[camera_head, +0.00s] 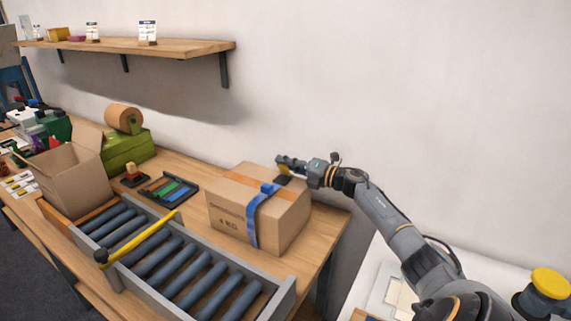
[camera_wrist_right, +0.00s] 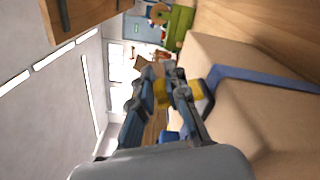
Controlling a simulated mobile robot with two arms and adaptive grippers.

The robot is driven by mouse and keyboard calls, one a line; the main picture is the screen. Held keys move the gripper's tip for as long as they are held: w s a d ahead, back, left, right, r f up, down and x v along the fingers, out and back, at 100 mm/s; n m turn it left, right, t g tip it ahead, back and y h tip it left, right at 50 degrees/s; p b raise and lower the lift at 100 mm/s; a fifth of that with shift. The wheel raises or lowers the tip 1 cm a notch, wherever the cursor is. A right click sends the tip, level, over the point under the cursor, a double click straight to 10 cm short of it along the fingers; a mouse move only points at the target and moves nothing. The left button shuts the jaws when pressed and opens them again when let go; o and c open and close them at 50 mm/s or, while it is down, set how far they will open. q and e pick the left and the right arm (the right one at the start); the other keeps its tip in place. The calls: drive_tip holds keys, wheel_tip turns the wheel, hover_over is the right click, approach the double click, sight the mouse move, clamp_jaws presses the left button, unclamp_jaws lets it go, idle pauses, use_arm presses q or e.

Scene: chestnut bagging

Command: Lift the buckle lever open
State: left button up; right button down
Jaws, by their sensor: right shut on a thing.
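A brown cardboard box (camera_head: 228,203) stands closed on the workbench, with orange tape on top. A blue strap (camera_head: 252,222) runs over its top and down its front; it also shows in the wrist view (camera_wrist_right: 255,76). A blue buckle part (camera_head: 268,188) sits on the strap at the top. My right gripper (camera_head: 284,169) is above the box's back right top, behind the buckle. In the wrist view its yellow-padded fingers (camera_wrist_right: 179,93) are close together beside a dark grey piece (camera_wrist_right: 207,104), apparently the buckle lever. The contact is partly hidden. My left gripper is out of view.
A roller conveyor (camera_head: 190,262) with a yellow bar (camera_head: 145,238) lies in front of the box. An open carton (camera_head: 75,185), a tray (camera_head: 169,189) and a green dispenser (camera_head: 127,152) stand left. The wall is close behind; a shelf (camera_head: 190,47) hangs above.

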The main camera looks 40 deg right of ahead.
drive_tip(key=c, duration=1.3)
unclamp_jaws()
drive_tip(key=shift+d, duration=0.1)
drive_tip(key=shift+s+d+f, duration=0.1)
drive_tip(key=shift+s+d, duration=0.05)
drive_tip(key=shift+s, duration=0.35)
drive_tip(key=v, duration=1.1)
